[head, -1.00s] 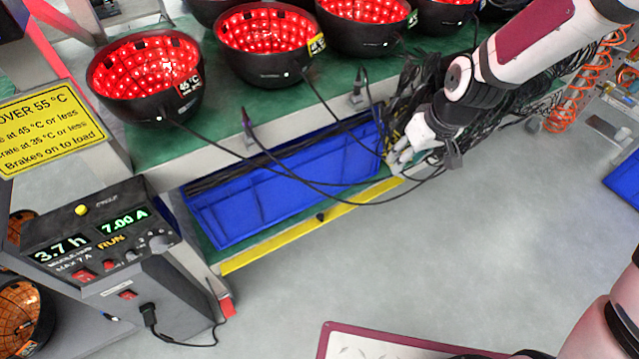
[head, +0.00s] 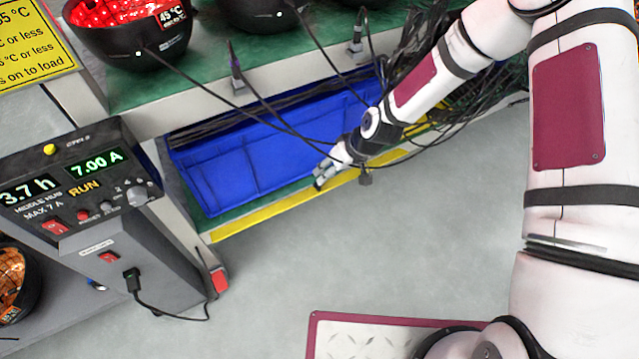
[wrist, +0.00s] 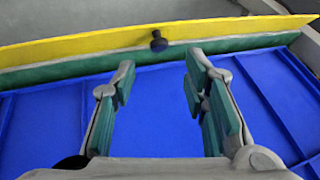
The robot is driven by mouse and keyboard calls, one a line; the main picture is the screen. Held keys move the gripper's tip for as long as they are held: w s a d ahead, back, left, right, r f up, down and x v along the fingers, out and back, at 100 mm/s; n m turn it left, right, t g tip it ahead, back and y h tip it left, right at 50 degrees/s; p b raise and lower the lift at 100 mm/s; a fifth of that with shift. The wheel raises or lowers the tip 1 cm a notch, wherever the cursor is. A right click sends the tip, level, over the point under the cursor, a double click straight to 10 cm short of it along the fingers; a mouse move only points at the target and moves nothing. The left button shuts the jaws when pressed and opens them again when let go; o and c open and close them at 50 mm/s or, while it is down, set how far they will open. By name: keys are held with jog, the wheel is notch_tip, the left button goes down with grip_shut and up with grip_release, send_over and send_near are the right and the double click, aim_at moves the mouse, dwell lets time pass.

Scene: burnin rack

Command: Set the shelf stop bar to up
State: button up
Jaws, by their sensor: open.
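The yellow shelf stop bar (head: 262,217) runs along the front edge of the green lower shelf. It also spans the top of the wrist view (wrist: 75,50), with a dark round knob (wrist: 159,41) near its middle. I cannot tell for sure whether the bar is raised or lowered. My gripper (head: 322,176) is at the bar's front edge in the head view and partly covers it. In the wrist view my gripper (wrist: 160,75) is open and empty, its two green-padded fingers apart over the blue tray. The knob lies beyond the fingertips, between their lines, apart from them.
A blue tray (head: 215,180) with black cables sits behind the bar. Loose cables hang from the upper shelf close to my arm. A control box (head: 85,200) reading RUN stands at left. Red-lit black bowls (head: 125,40) stand above.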

aim_at(317, 186)
jog(key=b+x, duration=0.2)
jog(key=x, duration=0.5)
jog(key=shift+f, duration=0.15)
jog(key=shift+c, duration=0.2)
grip_shut()
